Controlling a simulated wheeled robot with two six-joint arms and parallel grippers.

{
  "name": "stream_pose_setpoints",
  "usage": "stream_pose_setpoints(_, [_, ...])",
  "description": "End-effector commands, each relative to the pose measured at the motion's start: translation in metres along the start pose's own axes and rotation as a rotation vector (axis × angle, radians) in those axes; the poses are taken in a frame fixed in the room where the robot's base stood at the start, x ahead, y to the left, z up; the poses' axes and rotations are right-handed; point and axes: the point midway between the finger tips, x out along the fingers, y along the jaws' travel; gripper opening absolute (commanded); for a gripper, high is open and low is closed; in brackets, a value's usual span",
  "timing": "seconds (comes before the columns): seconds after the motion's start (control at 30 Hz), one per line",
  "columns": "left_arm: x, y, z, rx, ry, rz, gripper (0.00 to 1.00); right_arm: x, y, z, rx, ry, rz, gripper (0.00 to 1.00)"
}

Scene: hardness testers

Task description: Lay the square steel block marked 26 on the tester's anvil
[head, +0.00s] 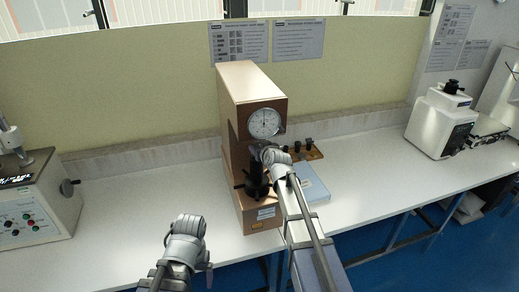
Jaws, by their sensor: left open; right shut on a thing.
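The hardness tester (240,105) is a tall brown cabinet on the white bench, with a round dial (265,123) on its front. Dark parts of its spindle and anvil area (254,182) show below the dial, partly covered by my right arm. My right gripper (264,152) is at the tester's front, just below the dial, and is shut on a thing. The square steel block is too small or too hidden there to make out, and its mark 26 cannot be read. My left gripper (190,225) is open, over the bench's front edge left of the tester, apart from everything.
A wooden rack (314,155) with several black-topped pieces stands right of the tester, behind a blue-grey book or folder (311,183). A grey machine (38,205) stands at the far left and a white one (438,122) at the right. The bench (130,200) left of the tester is clear.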

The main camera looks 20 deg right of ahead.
Motion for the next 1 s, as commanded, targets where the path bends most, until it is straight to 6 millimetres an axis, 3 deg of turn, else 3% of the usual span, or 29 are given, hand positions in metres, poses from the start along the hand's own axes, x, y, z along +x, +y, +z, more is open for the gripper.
stream_pose_setpoints(0.63, [0.004,0.0004,-0.0002,0.0,0.0,0.0,0.87,0.0012,0.0004,0.0037,0.0,0.001,0.0,0.0])
stream_pose_setpoints(0.67, [0.0038,0.0004,-0.0002,0.0,0.0,0.0,0.87,0.0011,0.0003,0.0035,0.0,0.001,0.0,0.58])
stream_pose_setpoints(0.9, [0.0034,0.0003,-0.0002,0.0,0.0,0.0,0.87,0.0009,0.0003,0.0032,0.0,0.0,0.0,0.85])
stream_pose_setpoints(1.0, [0.0034,0.0003,-0.0002,0.0,0.0,0.0,0.87,0.0009,0.0003,0.0032,0.0,0.0,0.0,0.92])
